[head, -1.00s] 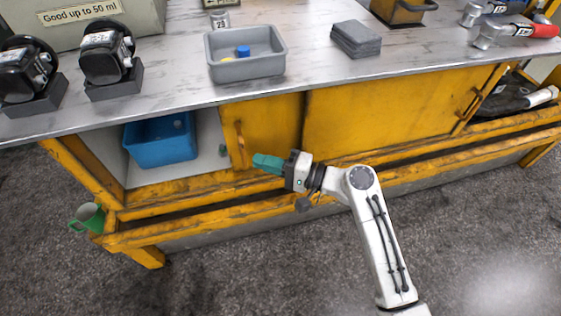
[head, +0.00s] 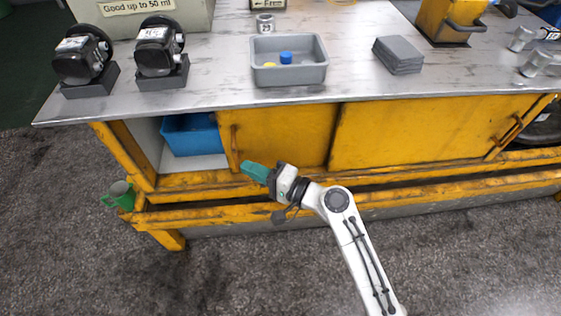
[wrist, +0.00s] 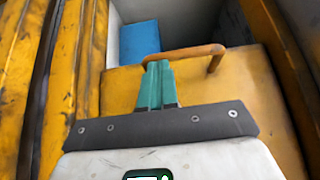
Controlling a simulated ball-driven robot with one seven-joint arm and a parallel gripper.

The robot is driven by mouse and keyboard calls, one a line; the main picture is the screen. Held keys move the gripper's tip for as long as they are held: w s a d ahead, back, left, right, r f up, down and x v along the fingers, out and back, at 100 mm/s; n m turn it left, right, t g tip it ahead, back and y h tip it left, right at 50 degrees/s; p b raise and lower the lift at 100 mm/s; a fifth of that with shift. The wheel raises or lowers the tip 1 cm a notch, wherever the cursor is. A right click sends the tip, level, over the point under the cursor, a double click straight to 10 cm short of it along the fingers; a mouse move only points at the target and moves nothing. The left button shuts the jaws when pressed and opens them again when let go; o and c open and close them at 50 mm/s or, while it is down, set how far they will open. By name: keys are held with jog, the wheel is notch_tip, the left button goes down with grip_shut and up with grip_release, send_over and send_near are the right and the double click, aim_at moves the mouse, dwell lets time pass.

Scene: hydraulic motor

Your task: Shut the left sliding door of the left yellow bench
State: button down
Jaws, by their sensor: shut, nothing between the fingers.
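The left yellow bench's left sliding door (head: 280,135) is partly open. A gap at the bench's left end shows a blue bin (head: 190,137), whose right part the door covers. The door's upright handle (head: 234,150) is near its left edge. My gripper (head: 254,171), with teal fingers, is shut and empty, just right of the handle's lower end. In the wrist view, my fingertips (wrist: 157,68) are at the orange handle bar (wrist: 188,52) and seem to touch it. The blue bin (wrist: 139,39) shows beyond.
Yellow lower rails (head: 330,205) run along the front. A green cup (head: 119,195) hangs at the left corner. A grey tray (head: 289,75) and pumps stand on top.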

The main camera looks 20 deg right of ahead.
jog(key=w+a+p, duration=0.1)
jog(key=w+a, duration=0.2)
jog(key=a, duration=0.7)
jog(key=w+a+p, duration=0.1)
jog(key=w+a, duration=0.3)
jog(key=a, duration=0.6)
jog(key=shift+a+r, duration=0.15)
jog(key=shift+a, duration=0.15)
jog(key=shift+d, duration=0.1)
